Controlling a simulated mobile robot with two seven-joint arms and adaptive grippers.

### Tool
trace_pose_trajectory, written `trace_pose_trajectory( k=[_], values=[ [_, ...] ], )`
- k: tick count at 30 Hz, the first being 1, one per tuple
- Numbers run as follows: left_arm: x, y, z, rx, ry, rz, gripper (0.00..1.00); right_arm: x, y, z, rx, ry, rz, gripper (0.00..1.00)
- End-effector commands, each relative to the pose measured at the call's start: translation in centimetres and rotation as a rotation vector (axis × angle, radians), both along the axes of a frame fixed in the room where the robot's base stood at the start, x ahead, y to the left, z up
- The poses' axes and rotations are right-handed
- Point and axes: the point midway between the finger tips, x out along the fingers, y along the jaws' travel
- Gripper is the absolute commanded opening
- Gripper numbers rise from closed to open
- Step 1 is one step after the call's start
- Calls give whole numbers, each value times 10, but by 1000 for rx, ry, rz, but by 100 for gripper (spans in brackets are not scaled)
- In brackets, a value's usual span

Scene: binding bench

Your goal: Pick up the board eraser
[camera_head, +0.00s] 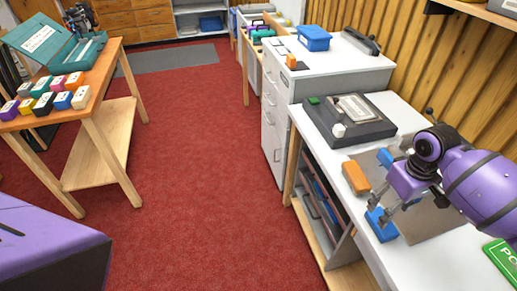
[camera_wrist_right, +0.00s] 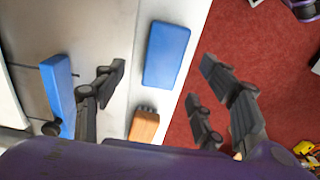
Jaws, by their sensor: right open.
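A blue block (camera_head: 379,225), which looks most like the board eraser, lies flat on the white bench near its left edge. It also shows in the right wrist view (camera_wrist_right: 166,53), beyond the gap between the fingers. My right gripper (camera_head: 384,189) is open above the bench, close to the block. In the right wrist view its dark fingers (camera_wrist_right: 165,92) are spread wide with nothing between them. Whether a finger touches the block, I cannot tell. My left gripper is out of view.
An orange block (camera_head: 356,177) lies close by on the bench edge; it also shows in the wrist view (camera_wrist_right: 144,126). Another blue piece (camera_head: 386,157) is by the gripper. A dark grey device (camera_head: 350,122) stands farther back. A green sign (camera_head: 503,258) lies at right.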

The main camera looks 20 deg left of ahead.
Motion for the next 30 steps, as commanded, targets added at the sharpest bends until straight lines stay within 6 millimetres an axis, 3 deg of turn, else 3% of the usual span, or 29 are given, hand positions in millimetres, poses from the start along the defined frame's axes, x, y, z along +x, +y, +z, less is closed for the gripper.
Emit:
trace_pose_trajectory(
  k=[12, 20, 30],
  values=[
    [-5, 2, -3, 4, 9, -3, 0, -4, 3, -55, -1, -1, 2, 65],
    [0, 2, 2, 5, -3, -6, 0, -3, 3, -57, 1, -3, 2, 65],
    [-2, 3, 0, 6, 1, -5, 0, -3, 3, -57, 1, -3, 2, 23]
  ],
)
